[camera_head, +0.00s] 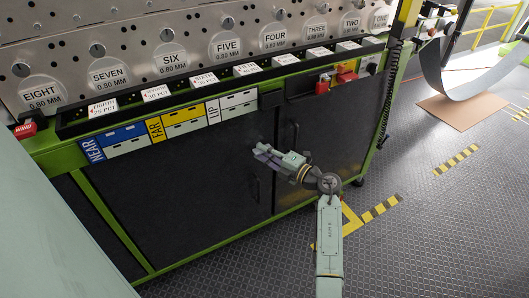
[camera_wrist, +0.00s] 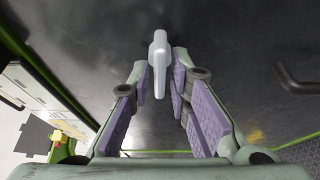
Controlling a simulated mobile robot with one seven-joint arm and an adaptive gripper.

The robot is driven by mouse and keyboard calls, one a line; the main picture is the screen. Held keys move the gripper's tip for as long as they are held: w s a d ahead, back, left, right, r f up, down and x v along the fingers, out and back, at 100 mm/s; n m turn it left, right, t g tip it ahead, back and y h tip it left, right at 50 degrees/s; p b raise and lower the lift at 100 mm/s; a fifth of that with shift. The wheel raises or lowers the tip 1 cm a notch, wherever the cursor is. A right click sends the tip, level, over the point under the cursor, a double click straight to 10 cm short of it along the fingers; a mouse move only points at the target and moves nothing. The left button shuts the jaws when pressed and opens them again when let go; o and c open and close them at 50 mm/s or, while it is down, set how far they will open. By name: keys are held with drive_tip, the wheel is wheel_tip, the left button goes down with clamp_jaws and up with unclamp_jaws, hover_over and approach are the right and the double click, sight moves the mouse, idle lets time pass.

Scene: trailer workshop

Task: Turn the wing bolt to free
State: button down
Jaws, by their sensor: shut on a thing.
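A pale grey piece with short side bumps, which looks like the wing bolt (camera_wrist: 160,55), sits between my fingertips in the wrist view. My gripper (camera_wrist: 163,82) has purple-padded fingers that close on it from both sides. The piece stands out against a dark panel behind it; I cannot tell whether it is seated in that panel or apart from it. In the head view my gripper (camera_head: 262,155) is in front of the black cabinet doors, below the label row. The bolt cannot be made out there.
The black cabinet (camera_head: 190,200) has a green frame and a row of label cards above. A dark handle (camera_wrist: 295,78) is at the right in the wrist view. A curved grey sheet (camera_head: 455,75) stands on brown board at the right. The patterned floor (camera_head: 430,220) is clear.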

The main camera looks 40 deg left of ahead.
drive_tip(key=c, duration=1.7)
unclamp_jaws()
drive_tip(key=d, duration=1.2)
